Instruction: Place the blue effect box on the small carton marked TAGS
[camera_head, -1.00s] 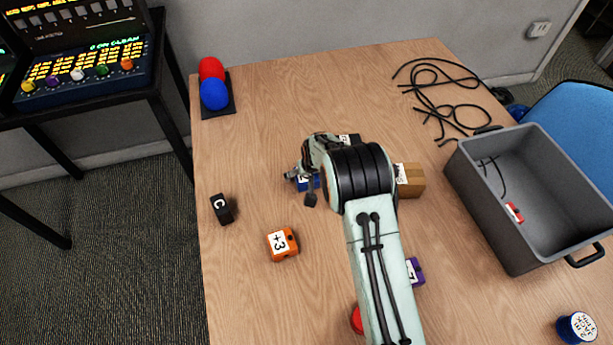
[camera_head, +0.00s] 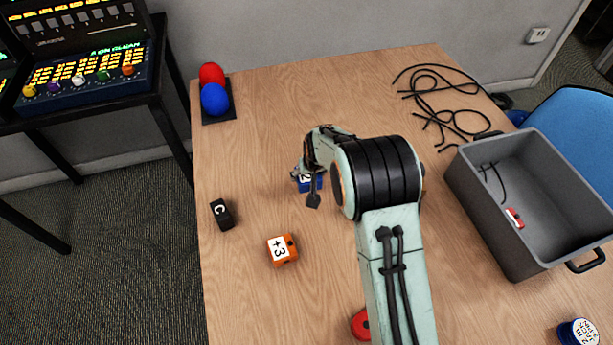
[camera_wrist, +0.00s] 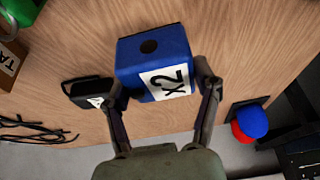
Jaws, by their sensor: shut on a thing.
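The blue effect box (camera_head: 306,183), with a white label reading X2, is at mid-table in the head view, partly covered by my gripper (camera_head: 308,188). In the wrist view the blue box (camera_wrist: 150,50) sits between the two fingers of my gripper (camera_wrist: 165,90), which is shut on it. I cannot tell whether the box touches the table. The small brown carton (camera_wrist: 8,62) shows at the left edge of the wrist view, its label cut off after "TA". In the head view my arm hides nearly all of the carton.
A black box (camera_wrist: 88,92) stands close beside the blue box. An orange +3 box (camera_head: 282,249), a black C box (camera_head: 221,214) and a red item (camera_head: 361,324) lie nearer. A grey crate (camera_head: 492,218) and loose cables (camera_head: 440,95) are right. Red and blue balls (camera_head: 214,98) stand back left.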

